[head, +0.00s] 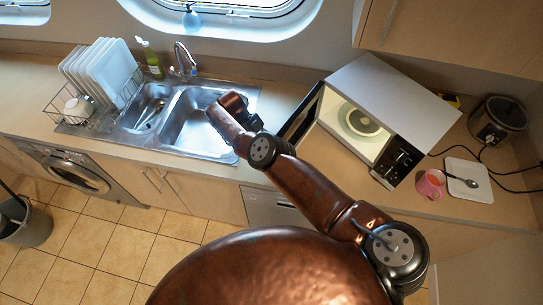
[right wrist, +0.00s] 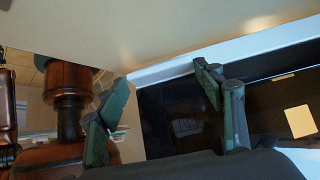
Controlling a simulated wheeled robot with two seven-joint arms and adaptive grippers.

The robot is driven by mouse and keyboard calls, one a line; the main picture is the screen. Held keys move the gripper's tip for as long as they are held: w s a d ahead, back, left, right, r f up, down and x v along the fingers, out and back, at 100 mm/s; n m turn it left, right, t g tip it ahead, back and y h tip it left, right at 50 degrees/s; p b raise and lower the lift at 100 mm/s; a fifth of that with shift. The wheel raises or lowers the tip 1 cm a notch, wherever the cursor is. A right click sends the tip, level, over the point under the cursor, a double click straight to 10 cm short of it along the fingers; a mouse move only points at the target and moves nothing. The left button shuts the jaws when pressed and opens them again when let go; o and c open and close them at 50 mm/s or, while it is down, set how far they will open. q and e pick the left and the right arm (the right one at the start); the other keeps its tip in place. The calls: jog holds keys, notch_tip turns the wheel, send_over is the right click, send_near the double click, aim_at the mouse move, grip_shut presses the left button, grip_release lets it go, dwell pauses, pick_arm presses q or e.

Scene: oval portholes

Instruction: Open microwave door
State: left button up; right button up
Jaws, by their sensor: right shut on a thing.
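The microwave (head: 395,100) stands on the counter at the right, with a white top and a lit cavity showing a round turntable plate (head: 358,122). Its dark door (head: 303,112) is swung open towards the left. In the right wrist view the door (right wrist: 180,120) is a dark panel with a pale edge. My right gripper (right wrist: 161,75) has its two green fingers on either side of that edge and is shut on the door; the exact contact is hard to see. In the head view my right arm reaches across the front of the microwave, its fingers hidden. My left gripper is not in view.
The sink (head: 195,122) lies left of the door, with a dish rack (head: 90,90) of white plates beyond. A pink mug (head: 430,184), a white board (head: 468,180) with a spoon and a dark cooker (head: 497,120) are right of the microwave.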

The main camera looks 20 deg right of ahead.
jog(key=shift+w+m, duration=0.3)
jog(key=shift+w+d+r, duration=0.1)
jog(key=shift+w, duration=0.05)
jog(key=o, duration=1.5)
jog(key=shift+c, duration=0.2)
jog(key=shift+o, duration=1.2)
jog(key=shift+w, duration=0.1)
jog(key=shift+a, duration=0.2)
